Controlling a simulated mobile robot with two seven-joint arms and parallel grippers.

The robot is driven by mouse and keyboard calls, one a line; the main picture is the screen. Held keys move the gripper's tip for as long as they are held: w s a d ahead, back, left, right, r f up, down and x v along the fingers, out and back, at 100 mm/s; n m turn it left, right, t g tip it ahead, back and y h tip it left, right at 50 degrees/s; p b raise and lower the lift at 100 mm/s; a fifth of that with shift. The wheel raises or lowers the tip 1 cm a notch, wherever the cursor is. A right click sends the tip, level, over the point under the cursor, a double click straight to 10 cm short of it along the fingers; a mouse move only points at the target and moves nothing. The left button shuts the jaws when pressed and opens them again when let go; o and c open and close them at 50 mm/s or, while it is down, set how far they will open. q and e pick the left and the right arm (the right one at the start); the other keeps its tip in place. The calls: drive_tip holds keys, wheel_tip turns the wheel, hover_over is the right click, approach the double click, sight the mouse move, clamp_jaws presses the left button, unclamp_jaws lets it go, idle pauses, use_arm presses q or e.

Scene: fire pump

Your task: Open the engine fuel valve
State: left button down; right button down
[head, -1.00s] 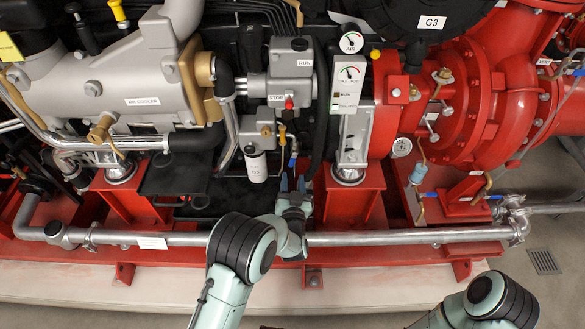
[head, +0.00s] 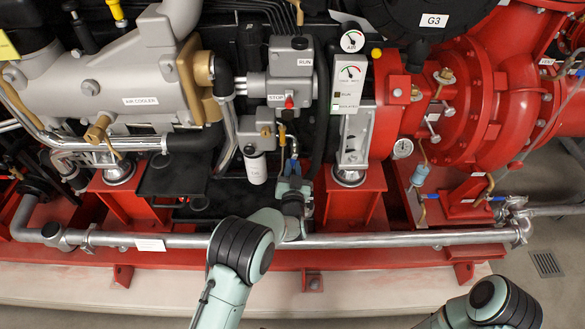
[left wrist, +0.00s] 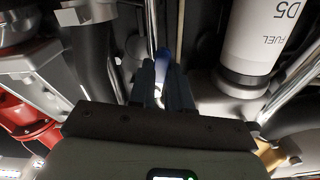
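The fuel valve's blue handle (head: 293,165) hangs below the brass fitting on the engine, just right of the white fuel filter (head: 255,168). My left gripper (head: 292,180) is just below the handle and points up at it. In the left wrist view the blue handle (left wrist: 163,60) shows between the two dark fingers of my left gripper (left wrist: 164,80). The fingers stand apart on either side of it; contact cannot be made out. The filter, marked FUEL D5 (left wrist: 262,35), is close on the right there. My right gripper is out of view.
A grey pipe (head: 400,239) runs across the front below the valve. A red bracket (head: 350,200) stands right of my left gripper, and a black hose (head: 320,120) runs beside the valve. The grey stop/run box (head: 290,70) is above. Floor shows at lower right.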

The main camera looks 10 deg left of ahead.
use_arm(q)
drive_tip(key=shift+f+n, duration=0.1)
drive_tip(key=shift+n, duration=0.2)
drive_tip(key=shift+w+d+n+b, duration=0.1)
drive_tip(key=shift+d+n+b, duration=0.3)
drive_tip(key=shift+n+b, duration=0.65)
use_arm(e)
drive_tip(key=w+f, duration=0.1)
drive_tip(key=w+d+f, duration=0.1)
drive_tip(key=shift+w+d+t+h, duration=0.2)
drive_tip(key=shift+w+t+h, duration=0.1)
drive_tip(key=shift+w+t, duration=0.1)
use_arm(q)
drive_tip(key=c, duration=1.1)
unclamp_jaws()
drive_tip(key=shift+o, duration=0.2)
drive_tip(key=s+d+p, duration=0.2)
drive_tip(key=s, duration=1.1)
drive_tip(key=shift+d, duration=0.35)
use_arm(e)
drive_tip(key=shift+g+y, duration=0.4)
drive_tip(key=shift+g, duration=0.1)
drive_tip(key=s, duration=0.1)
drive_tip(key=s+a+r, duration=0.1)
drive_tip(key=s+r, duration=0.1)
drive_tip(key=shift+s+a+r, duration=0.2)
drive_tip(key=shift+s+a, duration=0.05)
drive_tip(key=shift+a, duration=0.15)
